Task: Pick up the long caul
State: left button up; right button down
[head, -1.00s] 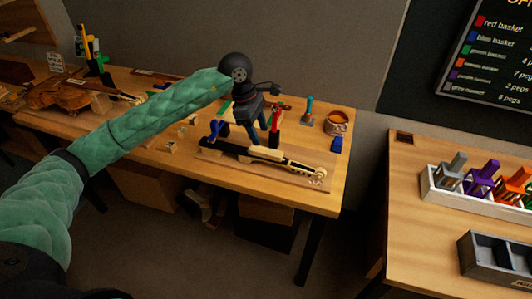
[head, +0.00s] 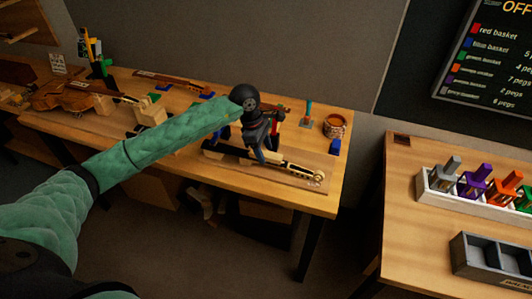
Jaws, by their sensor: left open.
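My left gripper (head: 264,156) is black and reaches down over the right part of the left workbench (head: 325,195). Its fingers are open, with their tips close above a violin neck (head: 290,165) that lies on a flat board (head: 312,187). I cannot tell whether the tips touch anything. A long dark piece lies along the neck, but I cannot tell for sure which piece is the long caul. My gripper and forearm hide part of the bench. My right gripper is not in view.
A blue clamp (head: 214,134) stands left of my gripper. A mug (head: 334,126) and a blue item (head: 334,147) are at the right end. A violin body (head: 62,98) lies far left. A second table (head: 405,210) holds a peg rack and a grey tray (head: 492,262).

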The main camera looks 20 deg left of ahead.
pick_arm(q)
jog(key=shift+d+f, duration=0.1)
jog(key=shift+f, duration=0.2)
jog(key=c, duration=1)
jog(key=shift+c, duration=0.4)
jog(key=shift+r, duration=0.1)
